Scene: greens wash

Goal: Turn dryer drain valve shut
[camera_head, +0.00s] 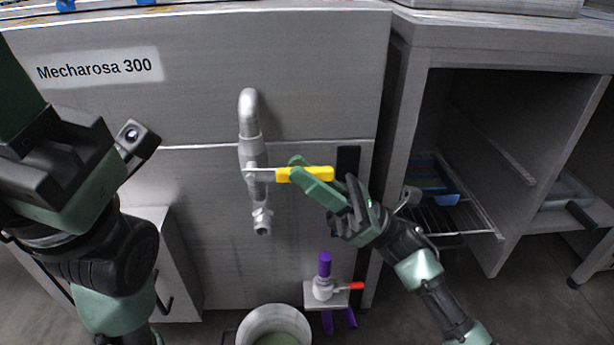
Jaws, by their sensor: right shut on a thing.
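The dryer (200,60) is a grey metal cabinet marked "Mecharosa 300". A bent metal drain pipe (249,130) comes out of its front and points down. The drain valve's yellow handle (305,174) sticks out to the right from the pipe, about level and crosswise to it. My right gripper (312,172) is shut on the yellow handle, its green fingers around the handle's middle. My left arm is at the left edge; its gripper's fingertips are not in view.
A white bucket (274,318) stands on the floor below the pipe outlet. Beside it is a small stand (325,291) with purple parts and a red lever. At right, an open steel cabinet (500,120) has a wire rack (462,215) with a blue tray.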

